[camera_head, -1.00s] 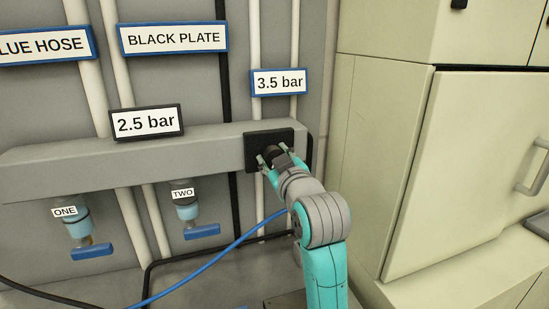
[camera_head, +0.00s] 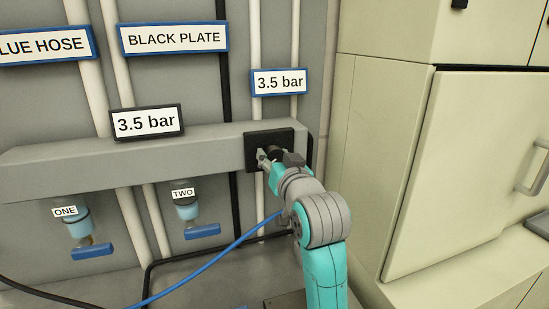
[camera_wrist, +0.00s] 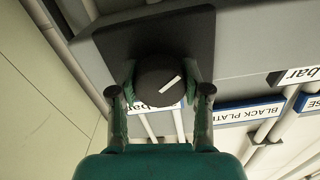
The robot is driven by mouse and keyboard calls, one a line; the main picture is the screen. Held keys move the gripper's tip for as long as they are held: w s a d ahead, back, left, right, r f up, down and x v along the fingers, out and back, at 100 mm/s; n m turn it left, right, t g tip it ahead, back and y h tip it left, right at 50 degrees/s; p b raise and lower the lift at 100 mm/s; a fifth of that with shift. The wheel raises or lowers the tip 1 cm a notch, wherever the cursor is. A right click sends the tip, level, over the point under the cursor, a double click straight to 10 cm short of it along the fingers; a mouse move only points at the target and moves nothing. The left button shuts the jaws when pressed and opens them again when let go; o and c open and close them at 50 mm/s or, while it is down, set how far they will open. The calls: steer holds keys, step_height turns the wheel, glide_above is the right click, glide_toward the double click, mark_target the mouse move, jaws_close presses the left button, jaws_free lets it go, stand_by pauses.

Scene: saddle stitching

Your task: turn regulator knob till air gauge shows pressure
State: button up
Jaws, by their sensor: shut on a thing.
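The regulator knob (camera_wrist: 160,82) is round and black with a white pointer line, on a black square plate (camera_head: 255,140) at the right end of a grey beam. In the wrist view the line slants up to the right. My gripper (camera_head: 272,155) is shut on the knob, one finger on each side, as the wrist view (camera_wrist: 160,95) shows. In the head view my fingers hide most of the knob. The air gauge (camera_head: 146,122) on the beam reads 3.5 bar. A blue-framed sign (camera_head: 279,82) above the plate also reads 3.5 bar.
Two valves with blue handles, labelled ONE (camera_head: 65,212) and TWO (camera_head: 183,194), hang below the beam. A blue hose (camera_head: 232,247) runs beneath my arm. Signs BLACK PLATE (camera_head: 174,38) and BLUE HOSE (camera_head: 42,46) are above. A cream cabinet (camera_head: 460,170) stands right.

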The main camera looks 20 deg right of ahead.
stand_by(0.3)
steer(key=o, duration=1.2)
steer(key=shift+c, duration=0.2)
steer(key=shift+s, duration=0.1)
steer(key=s, duration=0.7)
steer(key=shift+s, duration=0.15)
